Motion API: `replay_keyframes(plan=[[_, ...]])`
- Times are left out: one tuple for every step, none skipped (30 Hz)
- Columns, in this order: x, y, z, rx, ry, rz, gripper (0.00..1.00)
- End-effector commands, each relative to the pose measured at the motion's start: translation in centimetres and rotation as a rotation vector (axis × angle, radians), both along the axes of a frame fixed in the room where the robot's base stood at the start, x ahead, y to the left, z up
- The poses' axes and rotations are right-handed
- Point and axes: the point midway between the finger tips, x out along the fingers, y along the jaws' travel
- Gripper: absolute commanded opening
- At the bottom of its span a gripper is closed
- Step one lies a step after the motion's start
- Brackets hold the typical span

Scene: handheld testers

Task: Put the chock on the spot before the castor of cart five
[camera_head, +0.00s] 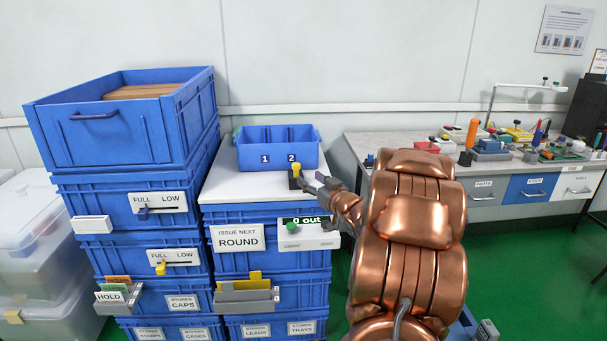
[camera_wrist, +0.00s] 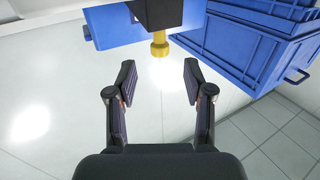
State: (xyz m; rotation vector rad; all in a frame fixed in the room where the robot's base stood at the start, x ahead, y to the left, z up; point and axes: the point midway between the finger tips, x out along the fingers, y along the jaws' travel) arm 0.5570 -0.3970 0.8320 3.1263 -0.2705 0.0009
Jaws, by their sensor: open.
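My gripper (camera_head: 322,187) is by the block's right side in the head view. In the wrist view my gripper (camera_wrist: 159,76) is open, with nothing between its fingers. I can make out no chock, castor or cart five in either view.
A taller stack of blue crates (camera_head: 100,143) stands at left, with FULL/LOW sliders and a HOLD card rack. The middle stack carries an ISSUE NEXT ROUND sign (camera_head: 237,238). A cluttered workbench (camera_head: 385,145) is at right. The white top (camera_head: 222,187) has bare room left of the block.

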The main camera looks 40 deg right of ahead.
Motion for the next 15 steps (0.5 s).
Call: replay_keyframes(plan=[[-0.9,0.1,0.1,0.001,0.001,-0.004,0.52],[-1.3,0.1,0.1,0.0,0.001,-0.003,0.52],[-1.7,0.1,0.1,-0.001,0.001,-0.004,0.52],[-2.0,0.2,0.1,-0.001,0.001,-0.003,0.52],[-2.3,0.3,0.1,-0.001,0.002,-0.003,0.52],[-2.6,0.3,0.0,0.0,0.002,-0.003,0.52],[-2.9,0.4,0.0,0.0,0.002,-0.003,0.52],[-3.0,0.4,0.0,0.001,0.001,-0.003,0.52],[-3.2,0.4,0.0,0.001,0.001,-0.003,0.52],[-3.3,0.5,0.0,0.002,0.001,-0.003,0.52],[-3.4,0.5,0.0,0.002,0.0,-0.002,0.52],[-3.4,0.5,0.0,0.002,0.0,-0.002,0.52],[-3.5,0.6,0.0,0.002,0.0,-0.002,0.52],[-3.5,0.6,0.0,0.002,0.0,-0.001,0.52],[-3.5,0.6,0.0,0.002,0.0,-0.001,0.52]])
